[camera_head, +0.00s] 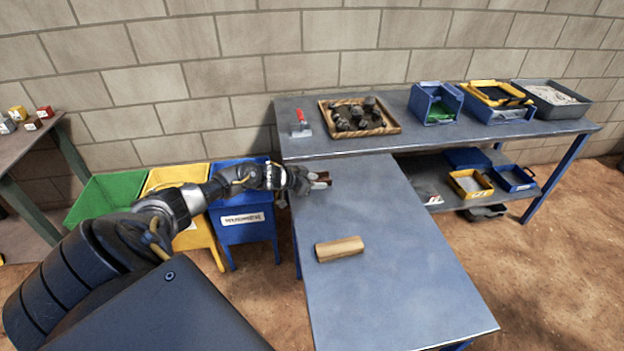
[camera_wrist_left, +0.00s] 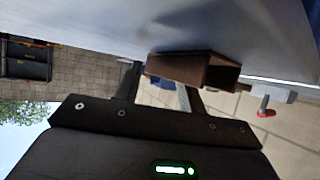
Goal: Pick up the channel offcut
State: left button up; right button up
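The channel offcut, a rusty brown open-ended section, lies on the blue-grey table at its far left; it fills the upper middle of the left wrist view (camera_wrist_left: 190,69). In the head view only a small brown bit (camera_head: 324,175) shows at my left gripper (camera_head: 319,181). My left gripper has its fingers spread; they also show in the left wrist view (camera_wrist_left: 158,85). One finger lies just past the offcut's left end, and the other's tip is hidden by the offcut. I see no clear grip on it. My right gripper is not in view.
A wooden block (camera_head: 340,249) lies on the near table (camera_head: 390,290). The back bench (camera_head: 290,148) bears a red-handled trowel (camera_head: 300,124), a wooden tray of dark lumps (camera_head: 395,129) and several bins. Green, yellow and blue bins (camera_head: 242,222) stand left. The near table's right side is clear.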

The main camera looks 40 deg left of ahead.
pick_arm(q)
jog(key=shift+c, duration=0.3)
grip_shut()
jog(key=shift+r, duration=0.1)
jog(key=shift+w+r, duration=0.1)
jog(key=shift+r, duration=0.1)
jog(key=r, duration=0.3)
jog(key=shift+s+b, duration=0.35)
jog(key=shift+b, duration=0.05)
jog(key=s+d+r, duration=0.3)
jog(key=s+r, duration=0.6)
jog(key=s, duration=0.4)
jog(key=shift+r, duration=0.2)
